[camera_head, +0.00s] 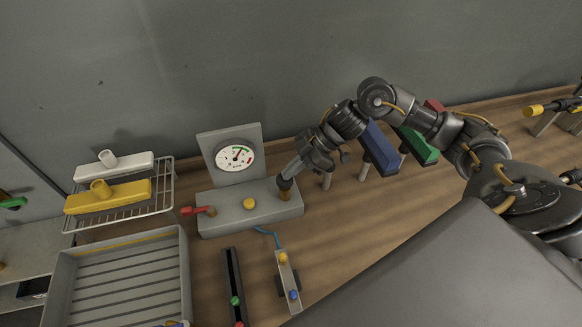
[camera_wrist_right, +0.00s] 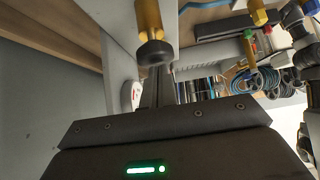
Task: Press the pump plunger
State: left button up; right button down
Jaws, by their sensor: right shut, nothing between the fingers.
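The pump is a grey box (camera_head: 233,214) with a round dial gauge (camera_head: 235,157) on an upright plate. Its plunger, a brass shaft with a dark cap (camera_head: 284,184), stands at the right end of the box. The plunger also shows large in the right wrist view, with its dark cap (camera_wrist_right: 154,52). My right gripper (camera_head: 289,174) is shut and empty, its tips right at the plunger cap. I cannot tell whether they touch it. The right fingers (camera_wrist_right: 159,82) point towards the cap in the wrist view. My left gripper is not in view.
A red lever (camera_head: 196,211) and a yellow knob (camera_head: 249,203) sit on the box. Blue (camera_head: 379,147) and green (camera_head: 418,146) handled items stand right, close behind my arm.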

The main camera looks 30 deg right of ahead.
pick_arm(q)
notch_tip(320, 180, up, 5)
jog(key=p, duration=0.4)
pick_arm(e)
notch_tip(320, 180, up, 5)
jog(key=shift+f, duration=0.2)
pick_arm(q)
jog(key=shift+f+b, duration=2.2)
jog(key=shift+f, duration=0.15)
pick_arm(e)
jog(key=v, duration=0.9)
jog(key=shift+d, duration=0.35)
jog(key=shift+s, duration=0.1)
